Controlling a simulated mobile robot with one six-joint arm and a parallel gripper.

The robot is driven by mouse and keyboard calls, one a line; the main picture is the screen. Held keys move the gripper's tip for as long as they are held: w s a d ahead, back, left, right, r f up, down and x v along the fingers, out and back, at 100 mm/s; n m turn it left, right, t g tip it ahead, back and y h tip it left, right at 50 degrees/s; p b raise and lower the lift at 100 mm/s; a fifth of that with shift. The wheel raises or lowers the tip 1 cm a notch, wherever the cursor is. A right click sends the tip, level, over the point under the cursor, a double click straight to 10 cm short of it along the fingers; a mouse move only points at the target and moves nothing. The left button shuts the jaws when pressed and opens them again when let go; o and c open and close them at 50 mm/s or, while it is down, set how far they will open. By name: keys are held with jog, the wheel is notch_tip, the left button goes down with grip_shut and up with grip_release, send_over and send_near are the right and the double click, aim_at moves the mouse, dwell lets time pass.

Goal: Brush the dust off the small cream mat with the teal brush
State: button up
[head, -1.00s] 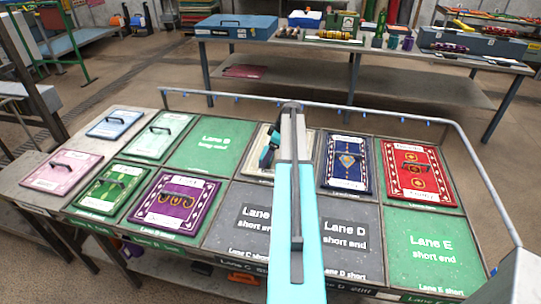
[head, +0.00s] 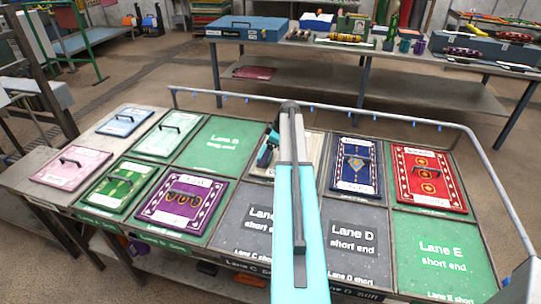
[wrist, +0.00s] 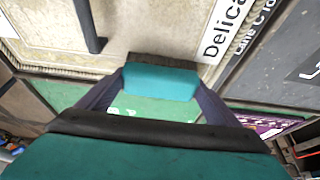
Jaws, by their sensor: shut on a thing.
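The cream mat (head: 258,170) lies in a lane at the back middle in the head view, partly hidden behind my arm. In the wrist view the cream mat (wrist: 150,25) fills the top, with a white label reading "Delica…" and a dark handle on it. My gripper (wrist: 160,88) is shut on the teal brush (wrist: 160,80), whose dark bristles point toward the mat. The brush is at the mat's edge in the wrist view; I cannot tell whether the bristles touch. Dust is too fine to make out clearly.
A purple mat (head: 182,204) lies to the left and a blue mat (head: 355,167) to the right, each with a handle. A red mat (head: 428,180) lies farther right. A metal rail (head: 390,112) runs along the bench's back. Grey lane panels in front are bare.

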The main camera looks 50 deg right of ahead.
aim_at(271, 159)
jog(key=shift+w+a, duration=0.1)
jog(key=shift+w, duration=0.15)
jog(key=shift+s, duration=0.1)
jog(key=shift+s+d+b, duration=0.2)
jog(key=shift+s+d, duration=0.2)
jog(key=shift+s, duration=0.3)
jog(key=shift+s+d+b, duration=0.2)
jog(key=shift+s+d, duration=0.15)
jog(key=shift+s, duration=0.35)
jog(key=shift+f, duration=0.1)
jog(key=shift+s+d, duration=0.1)
jog(key=shift+s, duration=0.1)
jog(key=shift+s+d+b, duration=0.15)
jog(key=shift+s+d, duration=0.2)
jog(key=shift+s, duration=0.3)
jog(key=shift+s+d+b, duration=0.15)
jog(key=shift+s+d, duration=0.2)
jog(key=shift+s, duration=0.3)
jog(key=shift+w+a, duration=0.1)
jog(key=shift+w, duration=0.05)
